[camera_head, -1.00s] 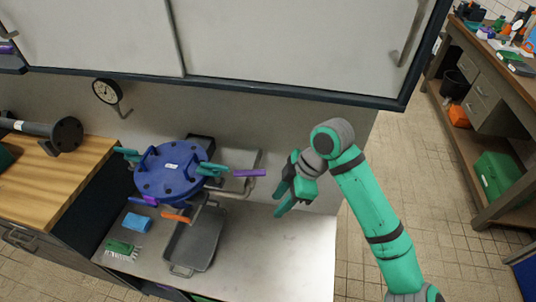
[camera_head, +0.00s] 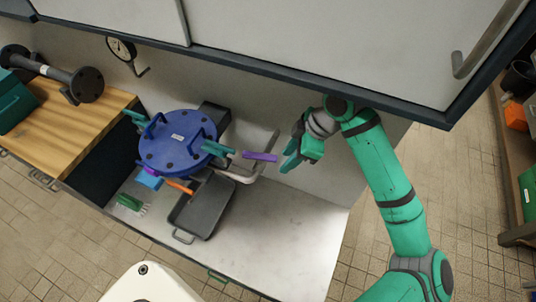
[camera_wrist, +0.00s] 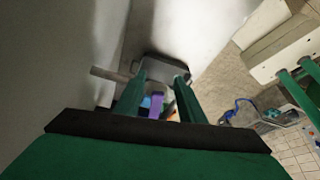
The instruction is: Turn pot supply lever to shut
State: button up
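A lever with a purple handle (camera_head: 259,156) sticks out to the right of the blue round flanged pot (camera_head: 178,141), on a pale pipe. No label shows which lever is the pot supply lever. An orange handle (camera_head: 179,187) shows below the pot, and another purple part (camera_head: 150,172) sits at its lower left. My gripper (camera_head: 290,163) is just right of the right-hand purple handle, apparently apart from it. In the wrist view its two green fingers (camera_wrist: 158,98) are spread, with the purple handle (camera_wrist: 157,104) seen between them, beyond the tips.
A grey tray (camera_head: 183,226) stands below the pot, with a green brush (camera_head: 131,203) to its left. The white cabinet (camera_head: 330,45) overhangs the bench. The wall (camera_head: 240,92) is close behind. The bench top (camera_head: 275,235) is clear at the front right.

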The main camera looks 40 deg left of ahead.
aim_at(267, 156)
jog(key=s+a, duration=0.1)
jog(key=a, duration=0.2)
jog(key=s+a, duration=0.1)
jog(key=a, duration=0.1)
jog(key=shift+s, duration=0.3)
jog(key=shift+s+a+f, duration=0.15)
jog(key=shift+a+f, duration=0.1)
jog(key=shift+f, duration=0.3)
jog(key=shift+c, duration=0.2)
grip_shut()
